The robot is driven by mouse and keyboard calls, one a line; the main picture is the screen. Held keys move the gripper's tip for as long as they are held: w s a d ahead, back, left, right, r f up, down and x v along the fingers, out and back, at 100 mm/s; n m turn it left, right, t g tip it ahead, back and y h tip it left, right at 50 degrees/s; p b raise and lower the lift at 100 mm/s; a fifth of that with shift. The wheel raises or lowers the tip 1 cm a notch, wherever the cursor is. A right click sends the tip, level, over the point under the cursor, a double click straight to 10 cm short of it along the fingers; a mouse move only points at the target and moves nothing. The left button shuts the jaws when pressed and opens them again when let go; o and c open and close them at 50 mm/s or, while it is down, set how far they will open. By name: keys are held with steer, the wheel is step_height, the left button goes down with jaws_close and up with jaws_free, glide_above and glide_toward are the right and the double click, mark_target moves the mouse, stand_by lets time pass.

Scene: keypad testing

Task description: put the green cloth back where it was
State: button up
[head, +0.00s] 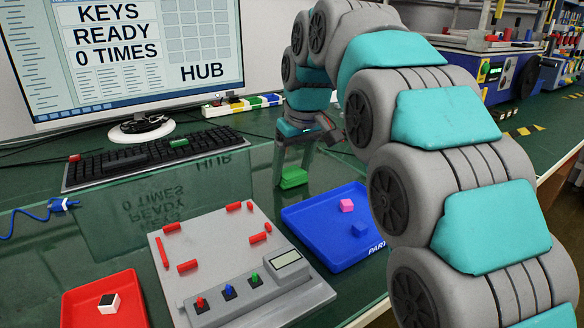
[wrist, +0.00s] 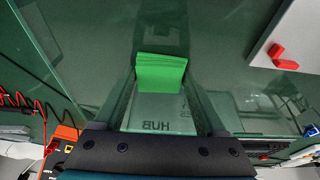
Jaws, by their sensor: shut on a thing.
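The green cloth (head: 293,178) is a small folded bright green pad at the dark green glossy tabletop, between the keyboard and the blue tray. It also shows in the wrist view (wrist: 161,73), between my two fingers. My gripper (head: 292,170) points down from above and is shut on the cloth. I cannot tell whether the cloth touches the tabletop.
The grey keypad board (head: 215,235) lies in front, with loose red pieces. A red tray (head: 75,300) stands at lower left. The keyboard (head: 125,165) lies behind, below the monitor (head: 60,80).

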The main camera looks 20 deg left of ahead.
steer(key=shift+f, duration=0.1)
steer(key=o, duration=1.2)
steer(key=shift+o, duration=0.2)
steer(key=shift+r, duration=0.65)
steer(key=p+v, duration=0.4)
steer(key=v, duration=0.7)
steer(key=shift+d, duration=0.15)
steer(key=shift+s, duration=0.1)
